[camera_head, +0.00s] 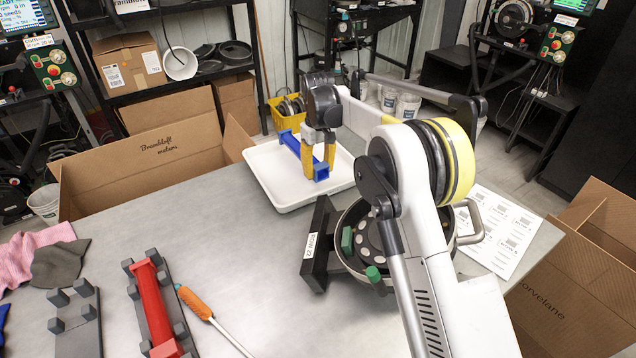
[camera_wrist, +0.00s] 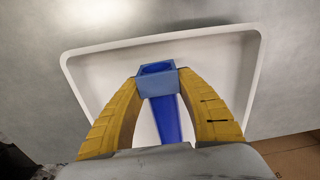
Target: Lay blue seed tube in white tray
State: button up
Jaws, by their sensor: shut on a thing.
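The blue seed tube (camera_head: 291,143) is a long square-ended piece, held between the yellow fingers of my gripper (camera_head: 318,155). In the wrist view the blue tube (camera_wrist: 166,118) runs away between the two fingers (camera_wrist: 160,95), its open end facing up in the picture. The white tray (camera_head: 262,178) lies on the grey table's far edge, directly beneath the tube. The tray (camera_wrist: 247,75) also fills much of the wrist view behind the tube. The tube is over the tray; I cannot tell whether it touches the tray floor.
A red tube (camera_head: 155,305) lies in a grey cradle at the left front. An orange-handled tool (camera_head: 195,302) lies beside it. Open cardboard boxes (camera_head: 140,160) flank the table.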

aim_at(318, 186)
jog(key=shift+f+b, duration=0.85)
jog(key=shift+f, duration=1.15)
jog(key=shift+f, duration=0.1)
jog(key=o, duration=1.3)
jog(key=shift+c, duration=0.2)
